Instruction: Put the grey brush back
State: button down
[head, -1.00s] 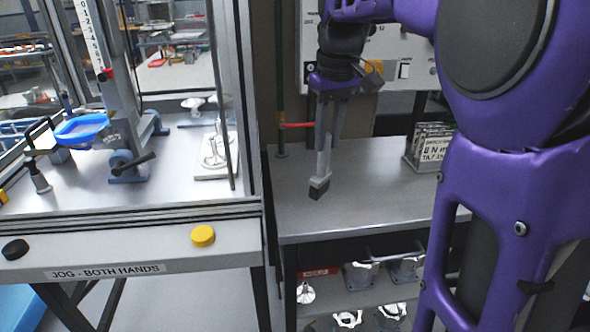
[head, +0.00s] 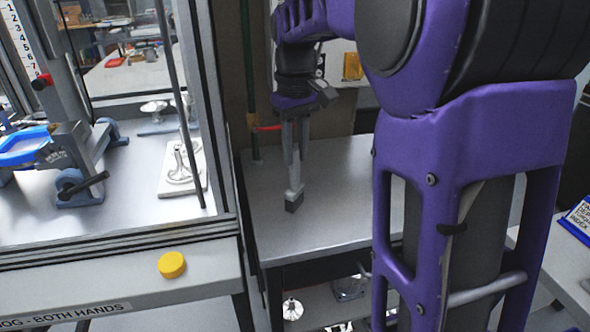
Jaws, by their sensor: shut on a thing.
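The grey brush (head: 294,197) hangs from my gripper (head: 294,170) in the middle of the head view. It has a light grey upper part and a darker grey block at its lower end. My gripper points down and its fingers are shut on the brush's upper part, which they partly hide. The brush is in front of the grey metal bench top (head: 334,212). I cannot tell whether its lower end touches that surface.
A framed press station with a yellow button (head: 172,265) stands to the left. A red lever (head: 268,128) on a green post is behind my gripper. My purple arm hides the bench's right side. A blue sign (head: 580,218) stands far right.

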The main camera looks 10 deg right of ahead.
aim_at(295, 188)
jog(key=shift+f+b, duration=0.3)
jog(key=shift+f, duration=1.55)
jog(key=c, duration=0.7)
grip_release()
notch_tip(295, 188, up, 12)
jog(key=p, duration=0.2)
jog(key=shift+p, duration=0.3)
